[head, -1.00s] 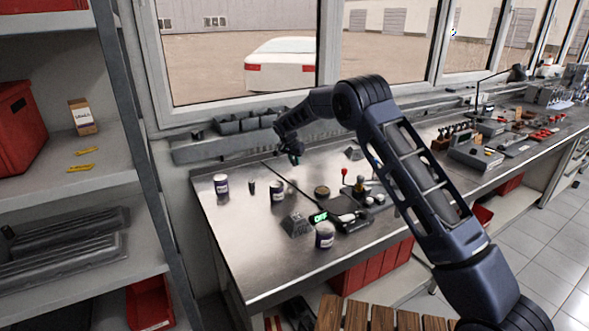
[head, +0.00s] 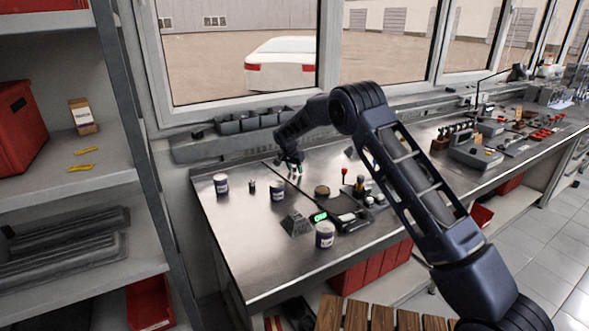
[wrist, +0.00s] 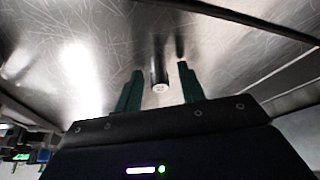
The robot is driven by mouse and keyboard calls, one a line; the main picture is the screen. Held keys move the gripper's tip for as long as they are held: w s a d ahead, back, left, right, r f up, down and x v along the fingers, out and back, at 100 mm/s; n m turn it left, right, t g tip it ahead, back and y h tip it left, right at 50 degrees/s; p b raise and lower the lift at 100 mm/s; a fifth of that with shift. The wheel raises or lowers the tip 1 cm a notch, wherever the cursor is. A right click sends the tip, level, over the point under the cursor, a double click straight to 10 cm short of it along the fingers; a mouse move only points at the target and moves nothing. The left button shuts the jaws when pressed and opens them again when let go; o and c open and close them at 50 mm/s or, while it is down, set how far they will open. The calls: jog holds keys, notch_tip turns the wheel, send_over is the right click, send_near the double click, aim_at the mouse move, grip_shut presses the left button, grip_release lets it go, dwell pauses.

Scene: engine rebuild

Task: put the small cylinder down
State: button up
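The small cylinder (wrist: 159,72) shows in the wrist view as a dark, shiny body with a pale end face. It lies between the two green fingers of my gripper (wrist: 160,80), with a visible gap on each side. My gripper is open and does not appear to touch it. In the head view my gripper (head: 291,168) is low over the back part of the metal bench (head: 235,235). A small dark cylindrical object (head: 252,187) stands on the bench to its left; I cannot tell whether it is the same one.
Labelled jars stand on the bench at the left (head: 221,184), beside my gripper (head: 277,191) and at the front (head: 325,235). A scale with a green display (head: 320,217) is to the right. The left front of the bench is clear.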

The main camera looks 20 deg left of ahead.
jog(key=v, duration=1.2)
